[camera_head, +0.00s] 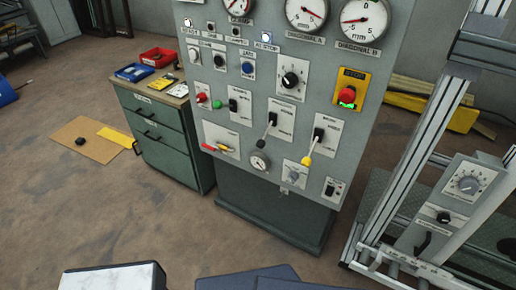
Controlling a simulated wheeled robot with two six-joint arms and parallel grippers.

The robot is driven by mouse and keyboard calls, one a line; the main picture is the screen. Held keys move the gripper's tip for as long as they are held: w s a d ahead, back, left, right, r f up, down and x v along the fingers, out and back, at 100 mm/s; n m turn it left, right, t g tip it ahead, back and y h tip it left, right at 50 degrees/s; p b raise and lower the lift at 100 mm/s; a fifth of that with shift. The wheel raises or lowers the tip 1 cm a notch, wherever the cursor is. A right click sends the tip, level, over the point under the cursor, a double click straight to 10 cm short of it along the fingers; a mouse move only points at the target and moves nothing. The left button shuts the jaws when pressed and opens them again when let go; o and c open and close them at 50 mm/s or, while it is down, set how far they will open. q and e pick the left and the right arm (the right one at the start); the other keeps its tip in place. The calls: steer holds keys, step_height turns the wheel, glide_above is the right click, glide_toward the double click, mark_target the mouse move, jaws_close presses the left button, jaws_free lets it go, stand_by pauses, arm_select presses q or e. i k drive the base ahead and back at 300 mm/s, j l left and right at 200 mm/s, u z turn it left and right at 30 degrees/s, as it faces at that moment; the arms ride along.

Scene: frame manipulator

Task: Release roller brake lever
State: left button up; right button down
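A grey control panel (290,85) stands in the middle of the head view. Low on it are a lever with a black handle and dark grey tip (267,130) and a lever with a yellow tip (309,157), both slanting down to the left. A small red-ended lever (209,147) lies nearly flat on a plate at the lower left. A black handle (424,242) sits on the grey box at the right. The small labels are too blurred to tell which is the roller brake lever. Neither gripper is in view.
A green drawer cabinet (168,135) with a red bin (158,57) and a blue tray (133,72) stands left of the panel. A metal frame (416,135) rises at the right. Cardboard (88,139) lies on the floor.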

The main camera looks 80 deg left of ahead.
mark_target(260, 144)
steer(key=k+u, duration=0.15)
steer(key=u, duration=2.5)
steer(key=i+j+u, duration=0.15)
steer(key=j, duration=0.65)
steer(key=k, duration=0.05)
